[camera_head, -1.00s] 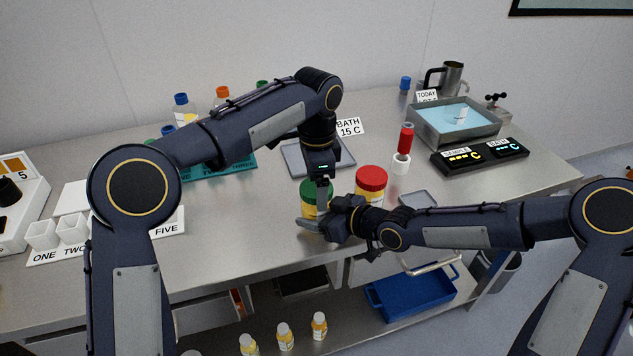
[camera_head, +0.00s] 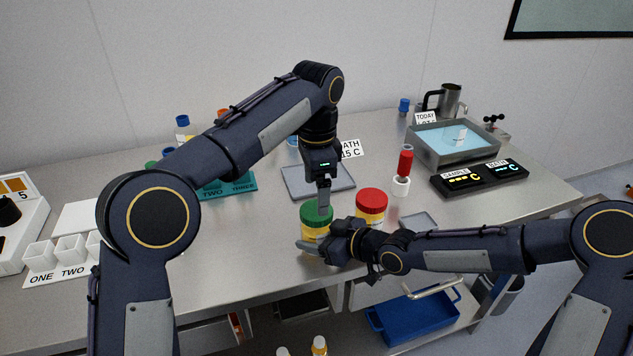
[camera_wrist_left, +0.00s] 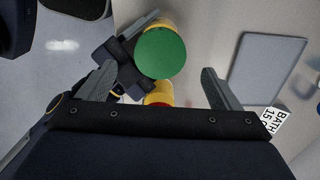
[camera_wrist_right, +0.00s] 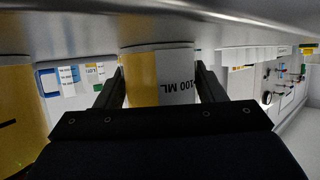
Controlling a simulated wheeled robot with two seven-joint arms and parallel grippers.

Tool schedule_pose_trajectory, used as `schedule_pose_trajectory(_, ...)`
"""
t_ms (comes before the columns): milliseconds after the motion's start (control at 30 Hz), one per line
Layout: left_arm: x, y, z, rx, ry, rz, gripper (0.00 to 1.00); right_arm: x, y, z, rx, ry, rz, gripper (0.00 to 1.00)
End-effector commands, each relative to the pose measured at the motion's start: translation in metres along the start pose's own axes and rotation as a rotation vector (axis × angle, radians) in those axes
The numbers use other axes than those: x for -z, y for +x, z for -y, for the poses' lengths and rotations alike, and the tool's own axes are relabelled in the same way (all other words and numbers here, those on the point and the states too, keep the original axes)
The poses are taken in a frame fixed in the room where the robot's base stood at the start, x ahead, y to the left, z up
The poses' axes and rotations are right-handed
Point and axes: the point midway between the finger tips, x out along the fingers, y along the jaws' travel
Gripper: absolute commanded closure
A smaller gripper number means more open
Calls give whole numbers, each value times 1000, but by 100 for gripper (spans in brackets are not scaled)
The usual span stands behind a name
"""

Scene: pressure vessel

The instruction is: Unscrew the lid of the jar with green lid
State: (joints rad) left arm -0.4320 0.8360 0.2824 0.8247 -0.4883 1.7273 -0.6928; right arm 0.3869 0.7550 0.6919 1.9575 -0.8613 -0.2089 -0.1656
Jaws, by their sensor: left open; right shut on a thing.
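The jar with the green lid (camera_head: 317,214) stands upright on the steel bench near its front edge. Its yellow body with a white label reading 100 ML (camera_wrist_right: 160,77) shows in the right wrist view. My right gripper (camera_head: 309,247) is shut on the jar's body, low down, one finger on each side. My left gripper (camera_wrist_left: 163,85) is open and points down above the jar. In the left wrist view the round green lid (camera_wrist_left: 160,54) lies between and beyond its open fingers, apart from them. The lid sits on the jar.
A jar with a red lid (camera_head: 371,202) stands close to the right of the green-lidded jar. A grey tray (camera_head: 293,183) lies behind. A red-capped tube in a white holder (camera_head: 402,186), a bath (camera_head: 455,155) and display boxes (camera_head: 480,178) stand at right.

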Motion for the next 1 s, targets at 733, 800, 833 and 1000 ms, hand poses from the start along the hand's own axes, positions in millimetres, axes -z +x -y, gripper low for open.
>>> schedule_pose_trajectory(733, 0, 30, -1, 9, -66, -9, 15, 0, 0, 0, 0, 0, -1, 100)
schedule_pose_trajectory(800, 1, 38, 0, 9, -65, -9, 15, 0, 0, 0, 0, 0, -1, 100)
schedule_pose_trajectory(833, 1, 41, 0, 10, -65, -10, 15, 0, 0, 0, 0, 0, -1, 100)
schedule_pose_trajectory(1000, 1, 51, 0, 11, -65, -11, 15, 0, 0, 0, 0, 0, -1, 100)
